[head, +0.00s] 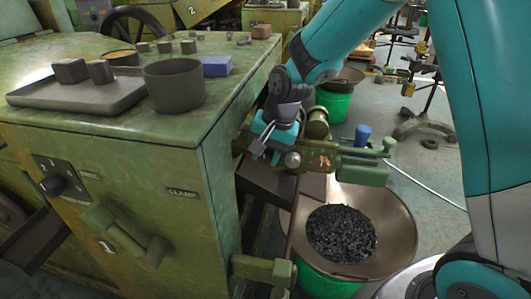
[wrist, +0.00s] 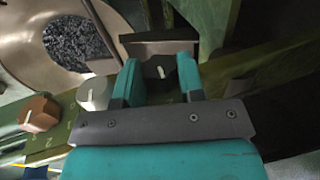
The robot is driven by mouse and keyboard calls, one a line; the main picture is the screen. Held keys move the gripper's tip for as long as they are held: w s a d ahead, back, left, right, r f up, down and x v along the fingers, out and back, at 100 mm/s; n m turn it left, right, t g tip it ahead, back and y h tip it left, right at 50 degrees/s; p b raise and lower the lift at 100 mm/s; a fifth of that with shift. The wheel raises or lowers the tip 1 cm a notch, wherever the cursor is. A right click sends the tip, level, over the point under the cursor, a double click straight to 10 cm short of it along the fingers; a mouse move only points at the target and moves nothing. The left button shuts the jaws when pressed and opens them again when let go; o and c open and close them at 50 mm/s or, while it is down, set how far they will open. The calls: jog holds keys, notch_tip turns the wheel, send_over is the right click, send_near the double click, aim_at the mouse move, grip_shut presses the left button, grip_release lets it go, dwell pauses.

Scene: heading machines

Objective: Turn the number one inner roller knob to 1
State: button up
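The number one machine (head: 160,150) is a green cabinet marked 1 on its front. A rail with knobs sticks out from its right side. In the wrist view a dark knob (wrist: 160,72) with a white pointer mark lies between the two teal fingers of my gripper (wrist: 160,80). It is the knob nearest the machine. The fingers are apart with the knob in the gap; I cannot tell whether both press on it. In the head view my gripper (head: 275,142) is at the rail and hides this knob. A grey knob (head: 293,160) and a copper knob (head: 325,161) sit farther out.
The grey knob (wrist: 95,92) is close beside the left finger, with the copper knob (wrist: 38,113) beyond. A bowl of dark pieces (head: 342,235) stands below the rail. A tray (head: 80,92), a dark pot (head: 174,84) and a blue block (head: 216,66) are on the machine top.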

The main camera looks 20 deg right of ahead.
jog(key=shift+a+r+h+p, duration=0.1)
jog(key=shift+r+h+p, duration=0.2)
jog(key=shift+p, duration=0.85)
jog(key=shift+w+f+g+p, duration=0.1)
jog(key=shift+f+g+p, duration=0.05)
jog(key=shift+g+p, duration=0.3)
jog(key=shift+f+h, duration=0.1)
jog(key=shift+h, duration=0.2)
jog(key=o, duration=0.9)
jog(key=r, duration=0.5)
jog(key=d+r+p, duration=0.1)
jog(key=r, duration=0.5)
jog(key=s+d+r+p, duration=0.1)
jog(key=r, duration=0.5)
jog(key=shift+s+r, duration=0.1)
jog(key=shift+r, duration=0.05)
